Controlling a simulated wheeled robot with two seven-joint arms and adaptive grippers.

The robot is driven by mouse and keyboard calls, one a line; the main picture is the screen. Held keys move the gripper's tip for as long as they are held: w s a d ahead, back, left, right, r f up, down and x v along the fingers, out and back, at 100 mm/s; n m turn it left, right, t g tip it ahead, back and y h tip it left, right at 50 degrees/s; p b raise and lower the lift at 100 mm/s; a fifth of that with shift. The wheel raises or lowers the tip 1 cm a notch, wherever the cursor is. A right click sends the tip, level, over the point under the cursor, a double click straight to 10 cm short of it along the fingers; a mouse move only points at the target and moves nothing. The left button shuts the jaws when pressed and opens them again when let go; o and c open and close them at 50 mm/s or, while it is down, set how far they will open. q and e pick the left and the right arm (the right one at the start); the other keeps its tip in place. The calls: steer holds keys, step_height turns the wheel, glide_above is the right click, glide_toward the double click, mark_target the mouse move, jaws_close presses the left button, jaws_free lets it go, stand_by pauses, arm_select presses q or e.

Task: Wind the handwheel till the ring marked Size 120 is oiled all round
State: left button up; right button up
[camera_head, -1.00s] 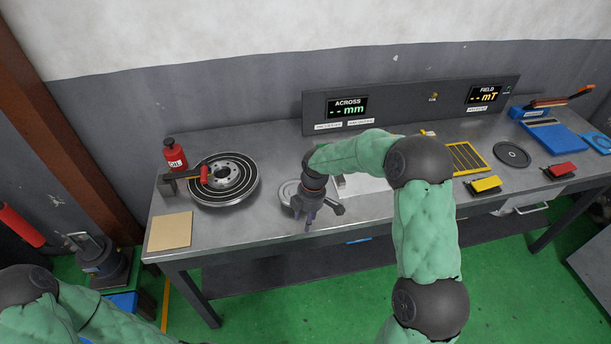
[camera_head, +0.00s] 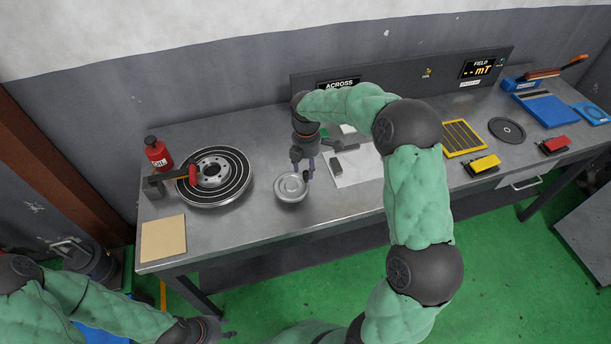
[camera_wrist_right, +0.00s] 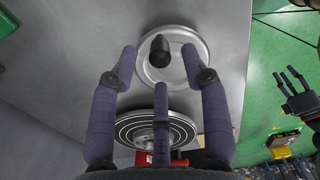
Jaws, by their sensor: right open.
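A small silver wheel (camera_head: 290,189), which I take for the handwheel, lies on the bench left of centre. In the right wrist view the wheel (camera_wrist_right: 151,76) carries a black knob (camera_wrist_right: 160,57). My right gripper (camera_head: 303,171) is over the wheel's far right edge. Its fingers (camera_wrist_right: 160,62) are spread, with the knob between or just beyond the tips; contact cannot be told. My left gripper (camera_head: 228,334) is low in front of the bench, with its fingers apart in the right wrist view (camera_wrist_right: 291,80). No Size 120 marking is legible.
Display panel (camera_head: 445,78) at the back; yellow grid tray (camera_head: 464,139) at right.

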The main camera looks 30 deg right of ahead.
mark_target(306, 171)
steer(key=shift+f+b, duration=0.4)
steer(key=shift+f, duration=2)
jaws_close()
